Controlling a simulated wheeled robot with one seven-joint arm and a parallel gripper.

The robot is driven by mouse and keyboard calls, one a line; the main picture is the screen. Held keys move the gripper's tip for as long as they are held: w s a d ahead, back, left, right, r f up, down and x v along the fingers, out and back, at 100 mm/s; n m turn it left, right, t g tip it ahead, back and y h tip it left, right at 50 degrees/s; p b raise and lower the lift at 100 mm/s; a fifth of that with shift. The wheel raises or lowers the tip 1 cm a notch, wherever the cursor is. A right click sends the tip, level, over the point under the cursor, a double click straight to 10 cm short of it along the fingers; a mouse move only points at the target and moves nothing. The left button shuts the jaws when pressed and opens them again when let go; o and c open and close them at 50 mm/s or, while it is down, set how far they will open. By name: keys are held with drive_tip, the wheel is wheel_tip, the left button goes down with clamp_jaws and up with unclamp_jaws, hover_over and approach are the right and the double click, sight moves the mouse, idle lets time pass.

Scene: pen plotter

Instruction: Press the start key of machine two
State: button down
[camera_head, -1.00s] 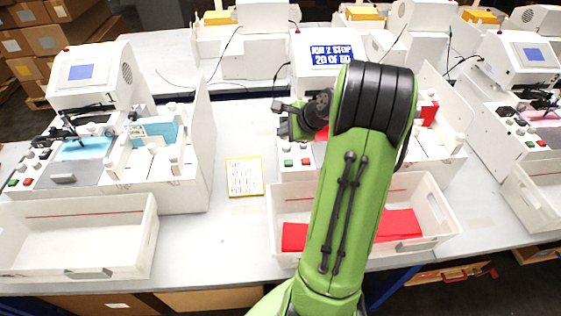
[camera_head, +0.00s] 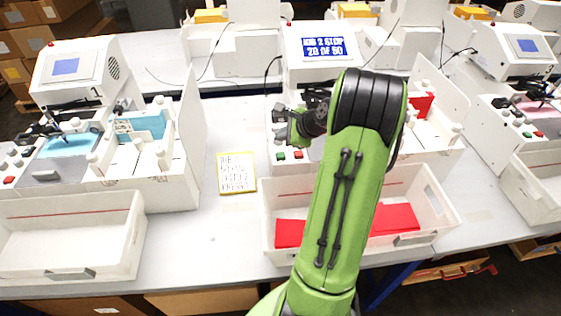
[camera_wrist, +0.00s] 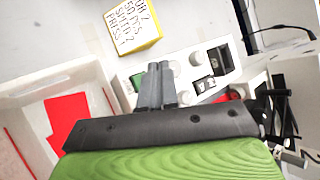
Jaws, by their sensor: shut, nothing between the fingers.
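Machine two (camera_head: 322,50) is the white middle machine; its blue screen reads "JOB 2 STOP" with a "20 OF 50" type count. On its front panel, a green key (camera_head: 281,156) and a red key (camera_head: 298,154) sit side by side at the lower left. My gripper (camera_wrist: 160,68) is shut and empty. In the wrist view its fingers overlap the key panel (camera_wrist: 213,62), hiding part of it; I cannot tell whether they touch it. In the head view my arm and wrist hide the fingertips and part of the machine.
A yellow-edged handwritten card (camera_head: 237,172) lies left of machine two. An open white bin (camera_head: 268,225) with red pieces stands in front of it. Similar machines stand left (camera_head: 75,70) and right (camera_head: 515,50). Bare tabletop lies around the card.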

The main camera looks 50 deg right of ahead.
sight(283, 156)
wheel_tip(283, 156, down, 4)
drive_tip(key=shift+f+b, duration=0.1)
drive_tip(key=shift+b, duration=0.9)
idle(1.1)
drive_tip(key=shift+f, duration=0.35)
drive_tip(key=shift+f, duration=0.45)
idle(0.4)
drive_tip(key=shift+r, duration=0.1)
drive_tip(key=shift+r+p, duration=0.7)
drive_tip(key=shift+r, duration=0.1)
wheel_tip(283, 156, up, 5)
drive_tip(key=p, duration=0.5)
drive_tip(key=shift+r, duration=0.15)
